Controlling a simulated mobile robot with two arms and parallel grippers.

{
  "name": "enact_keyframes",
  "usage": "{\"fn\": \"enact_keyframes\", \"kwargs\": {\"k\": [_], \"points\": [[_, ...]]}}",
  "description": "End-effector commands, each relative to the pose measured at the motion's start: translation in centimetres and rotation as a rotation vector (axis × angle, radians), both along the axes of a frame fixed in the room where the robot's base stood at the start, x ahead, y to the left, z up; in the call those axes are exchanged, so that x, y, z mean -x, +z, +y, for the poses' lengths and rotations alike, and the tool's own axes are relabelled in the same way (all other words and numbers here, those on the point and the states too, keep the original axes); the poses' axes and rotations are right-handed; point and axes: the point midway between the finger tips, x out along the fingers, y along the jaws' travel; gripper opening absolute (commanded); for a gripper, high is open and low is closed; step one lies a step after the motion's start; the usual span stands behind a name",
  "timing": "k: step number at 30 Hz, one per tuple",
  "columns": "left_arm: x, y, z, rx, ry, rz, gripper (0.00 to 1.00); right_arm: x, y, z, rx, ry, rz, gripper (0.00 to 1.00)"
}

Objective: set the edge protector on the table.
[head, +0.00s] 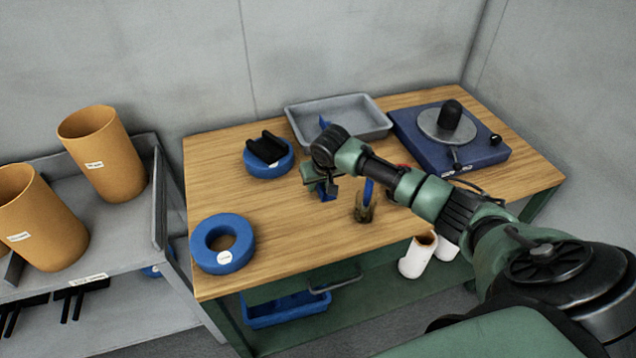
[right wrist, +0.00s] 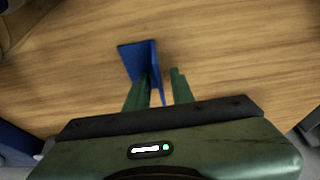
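The edge protector, a small blue angled piece, shows in the right wrist view (right wrist: 134,62) at the fingertips of my right gripper (right wrist: 160,86). One flange spreads to the left past the left finger. The other is a thin upright strip between the two fingers, with a visible gap to the right finger. In the head view the edge protector (head: 327,194) is a small blue patch below my right gripper (head: 322,184), low over the middle of the wooden table (head: 290,240). Whether it touches the wood is hard to tell. My left gripper is out of view.
A blue ring (head: 205,256) lies front left; another (head: 268,170) holds black pieces. A grey tray (head: 360,134) and a blue turntable unit (head: 483,154) are behind. Bare wood lies front left of the gripper.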

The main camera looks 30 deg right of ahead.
Motion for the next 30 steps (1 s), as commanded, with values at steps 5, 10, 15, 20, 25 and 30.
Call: {"fn": "enact_keyframes", "kwargs": {"k": [5, 10, 15, 20, 25, 30], "points": [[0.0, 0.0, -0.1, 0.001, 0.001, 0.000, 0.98, 0.0, 0.0, 0.0, 0.000, 0.000, 0.000, 0.25], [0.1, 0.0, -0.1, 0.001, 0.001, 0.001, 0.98, 0.0, 0.3, 0.0, 0.000, 0.000, -0.001, 0.25], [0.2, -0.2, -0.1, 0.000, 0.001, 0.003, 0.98, 0.7, 2.2, 0.1, 0.000, 0.001, -0.003, 0.25], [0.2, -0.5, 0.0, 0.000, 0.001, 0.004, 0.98, 2.0, 5.4, 0.4, 0.000, 0.001, -0.004, 0.25], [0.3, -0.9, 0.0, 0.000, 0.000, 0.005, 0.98, 3.3, 8.6, 0.7, 0.001, 0.001, -0.003, 0.25], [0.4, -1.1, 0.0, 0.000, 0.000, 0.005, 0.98, 4.1, 10.7, 1.0, 0.000, 0.000, -0.002, 0.25]]}}
